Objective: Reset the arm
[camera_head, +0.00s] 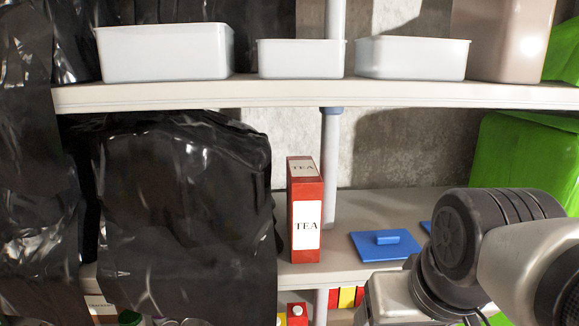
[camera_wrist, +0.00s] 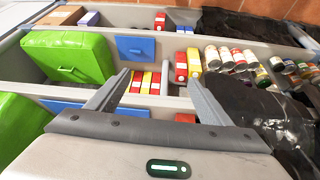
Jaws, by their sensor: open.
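My arm (camera_head: 470,250) shows at the lower right of the head view, in front of the shelves. Its finger ends are not visible there. In the wrist view my gripper (camera_wrist: 157,77) is open, with its two fingers wide apart and nothing between them touching either finger. Beyond the fingers lie shelves with red and yellow boxes (camera_wrist: 145,82), seen through the gap. The gripper appears to be in front of the shelving, not holding anything.
A red tea box (camera_head: 305,212) stands upright on the middle shelf, beside a blue lid (camera_head: 385,245). White bins (camera_head: 165,52) line the upper shelf. Black plastic sheeting (camera_head: 185,210) hangs at left. A green container (camera_head: 525,155) stands at right. Cans (camera_wrist: 225,60) show in the wrist view.

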